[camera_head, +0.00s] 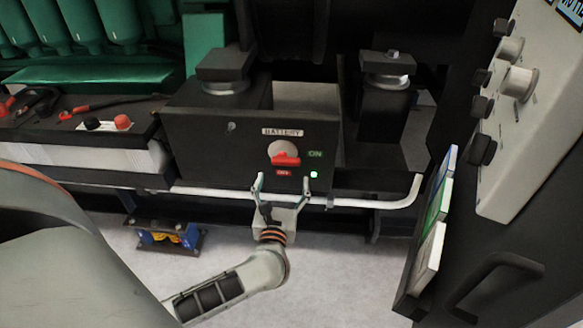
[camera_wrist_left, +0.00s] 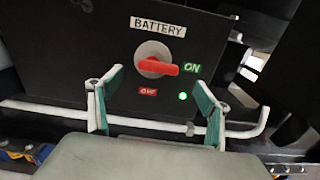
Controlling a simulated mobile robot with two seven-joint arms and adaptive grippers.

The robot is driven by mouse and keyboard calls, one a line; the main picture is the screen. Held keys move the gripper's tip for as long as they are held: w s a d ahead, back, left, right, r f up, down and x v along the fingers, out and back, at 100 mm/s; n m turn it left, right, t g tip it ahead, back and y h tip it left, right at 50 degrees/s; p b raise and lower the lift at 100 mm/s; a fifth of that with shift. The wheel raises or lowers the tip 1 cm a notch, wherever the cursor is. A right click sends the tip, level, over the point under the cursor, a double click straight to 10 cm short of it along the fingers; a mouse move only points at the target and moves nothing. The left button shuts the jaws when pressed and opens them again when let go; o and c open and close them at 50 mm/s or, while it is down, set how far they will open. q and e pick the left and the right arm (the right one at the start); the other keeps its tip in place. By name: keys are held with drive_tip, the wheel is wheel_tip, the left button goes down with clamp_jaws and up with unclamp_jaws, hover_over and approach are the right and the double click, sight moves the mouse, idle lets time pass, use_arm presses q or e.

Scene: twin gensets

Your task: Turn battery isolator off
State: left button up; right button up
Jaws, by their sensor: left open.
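The battery isolator is a red handle (camera_head: 287,160) on a round grey dial, set in a black box (camera_head: 196,137) under a "BATTERY" label. In the left wrist view the red handle (camera_wrist_left: 158,67) lies roughly level, its end toward the green "ON" label (camera_wrist_left: 192,68). A red label that seems to read "OFF" (camera_wrist_left: 148,91) is below the dial. A green lamp (camera_wrist_left: 183,97) is lit at the lower right. My left gripper (camera_head: 282,180) is open and empty, its fingers apart just below the handle, not touching it. My right gripper is not in view.
A white rail (camera_head: 375,202) runs along the box's lower edge, close to my left gripper. A battery (camera_head: 95,155) with red and black terminals is at left. A grey control panel (camera_head: 520,120) with knobs and several signs (camera_head: 432,225) stand at right.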

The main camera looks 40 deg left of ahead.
sight(285, 163)
use_arm(q)
drive_tip(key=shift+b+x, duration=0.35)
drive_tip(key=shift+x, duration=3.6)
drive_tip(key=shift+s+a, duration=0.1)
drive_tip(key=c, duration=1.1)
